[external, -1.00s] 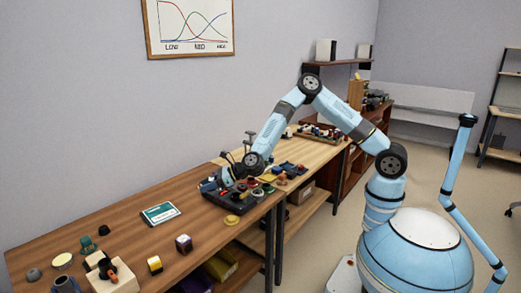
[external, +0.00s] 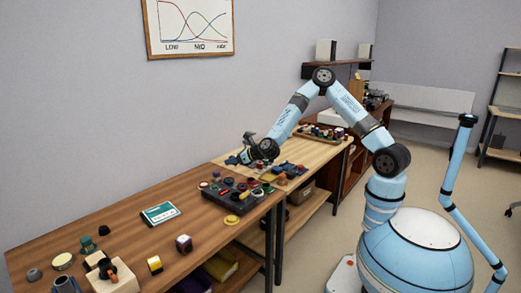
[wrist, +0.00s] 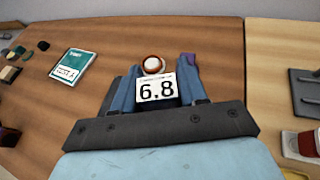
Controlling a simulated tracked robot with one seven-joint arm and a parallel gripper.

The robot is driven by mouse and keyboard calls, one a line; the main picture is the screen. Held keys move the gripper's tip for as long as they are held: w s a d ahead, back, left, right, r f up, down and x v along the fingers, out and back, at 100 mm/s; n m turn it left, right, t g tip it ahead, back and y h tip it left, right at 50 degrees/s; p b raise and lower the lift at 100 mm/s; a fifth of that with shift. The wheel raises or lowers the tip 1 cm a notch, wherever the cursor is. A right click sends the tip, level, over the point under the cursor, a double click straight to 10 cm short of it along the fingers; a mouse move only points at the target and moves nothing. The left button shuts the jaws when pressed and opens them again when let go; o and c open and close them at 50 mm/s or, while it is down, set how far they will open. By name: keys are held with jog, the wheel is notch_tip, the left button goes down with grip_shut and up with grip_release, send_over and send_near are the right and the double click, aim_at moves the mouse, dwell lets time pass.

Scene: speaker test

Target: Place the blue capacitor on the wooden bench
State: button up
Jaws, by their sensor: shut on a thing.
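My gripper (external: 244,157) is raised near the far end of the black tray, close to the wall; it also shows in the wrist view (wrist: 157,98). It is shut on a blue piece with a white "6.8" label (wrist: 156,92), which looks like the blue capacitor. Gripper and held piece are hard to tell apart in the external view. The wooden bench (external: 125,225) has a darker brown top, also in the wrist view (wrist: 75,100), joined to a lighter top at right. A round red and white piece (wrist: 153,64) shows just beyond the label.
A black tray (external: 209,190) full of small parts lies near the bench seam. A green and white card (external: 160,213) lies on the brown top. Coloured parts (external: 283,172) crowd the lighter top. Bare brown wood surrounds the card; loose pieces stand at the near left.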

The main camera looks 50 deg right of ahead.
jog(key=s+d+m+h, duration=0.1)
jog(key=d+m+h, duration=0.65)
jog(key=d, duration=2.75)
jog(key=s+f+n+y, duration=0.1)
jog(key=s+f, duration=0.1)
jog(key=s+f+n+y, duration=0.1)
jog(key=s+f+n, duration=0.1)
jog(key=s+f, duration=0.1)
jog(key=shift+f+t, duration=0.3)
jog(key=shift+t, duration=0.1)
jog(key=shift+s+a+f+n+y, duration=0.15)
jog(key=shift+s+f+n+y, duration=0.2)
jog(key=shift+s+y, duration=0.1)
